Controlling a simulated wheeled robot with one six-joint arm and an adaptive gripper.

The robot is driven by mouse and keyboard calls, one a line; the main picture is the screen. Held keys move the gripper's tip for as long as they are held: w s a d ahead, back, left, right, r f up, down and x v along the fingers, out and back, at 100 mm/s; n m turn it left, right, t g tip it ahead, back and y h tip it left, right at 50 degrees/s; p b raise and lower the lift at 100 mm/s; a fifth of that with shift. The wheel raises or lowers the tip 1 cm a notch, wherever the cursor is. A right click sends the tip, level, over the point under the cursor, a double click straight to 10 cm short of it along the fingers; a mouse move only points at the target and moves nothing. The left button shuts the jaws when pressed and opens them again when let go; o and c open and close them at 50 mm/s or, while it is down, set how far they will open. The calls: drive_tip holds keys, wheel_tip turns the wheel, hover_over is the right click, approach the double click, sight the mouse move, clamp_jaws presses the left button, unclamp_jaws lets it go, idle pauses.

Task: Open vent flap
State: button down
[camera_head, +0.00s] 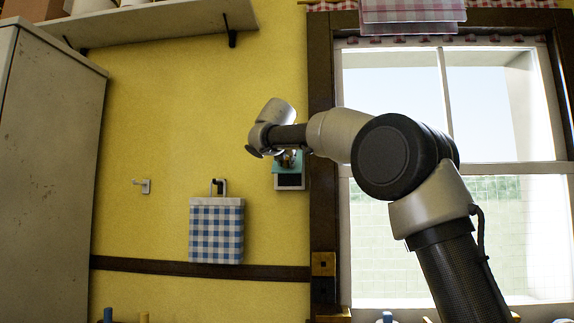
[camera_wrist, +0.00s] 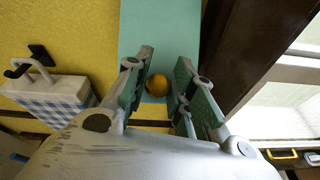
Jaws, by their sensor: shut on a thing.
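The vent flap (camera_head: 279,168) is a small teal panel on the yellow wall, just left of the window frame. A dark opening in a pale frame (camera_head: 290,188) shows below the teal part. In the wrist view the teal flap (camera_wrist: 158,28) runs up from between my fingers. A round brass knob (camera_wrist: 157,85) lies between the finger pads. My gripper (camera_wrist: 162,88) is shut on this knob. In the head view my gripper (camera_head: 287,158) is at the flap, partly hidden by my wrist, so the knob contact is hard to see there.
A blue-checked cloth bag (camera_head: 216,232) hangs on a hook left of the vent. An empty hook (camera_head: 145,186) is further left. The dark window frame (camera_head: 320,130) is close on the right. A tall pale cabinet (camera_head: 45,170) and a shelf (camera_head: 160,22) bound the wall.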

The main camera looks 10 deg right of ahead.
drive_tip(key=shift+s+a+r, duration=0.1)
drive_tip(key=shift+a+r, duration=0.05)
drive_tip(key=shift+r, duration=0.35)
drive_tip(key=c, duration=1.6)
unclamp_jaws()
drive_tip(key=shift+c, duration=0.2)
drive_tip(key=o, duration=0.3)
drive_tip(key=shift+o, duration=0.4)
drive_tip(key=shift+f, duration=0.2)
drive_tip(key=v, duration=1.2)
drive_tip(key=shift+f, duration=0.1)
